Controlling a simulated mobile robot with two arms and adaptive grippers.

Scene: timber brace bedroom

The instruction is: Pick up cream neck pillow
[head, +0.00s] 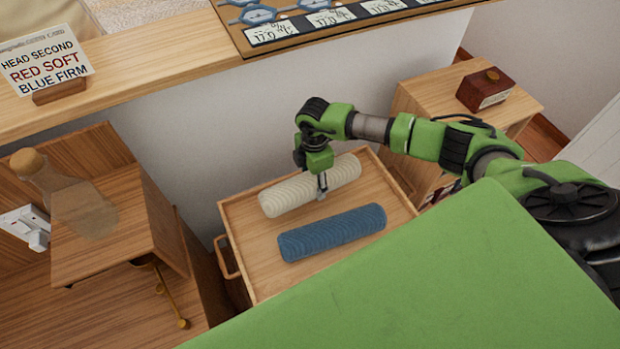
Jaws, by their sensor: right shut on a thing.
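The cream neck pillow (286,197) is a ribbed roll lying in or just above a wooden tray (239,218). A blue ribbed roll (331,233) lies beside it, nearer to me. My right gripper (322,188) reaches down from above onto the cream pillow near its middle and is shut on it. I cannot tell whether the pillow is lifted clear of the tray floor. The gripper hides a small part of the pillow. My left gripper is not in view.
A sign card (47,62) reading "HEAD SECOND RED SOFT BLUE FIRM" stands on the wooden ledge (160,62). A glass bottle (70,197) stands on a shelf at left. A dark red box (486,89) sits on a cabinet (437,90) at right.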

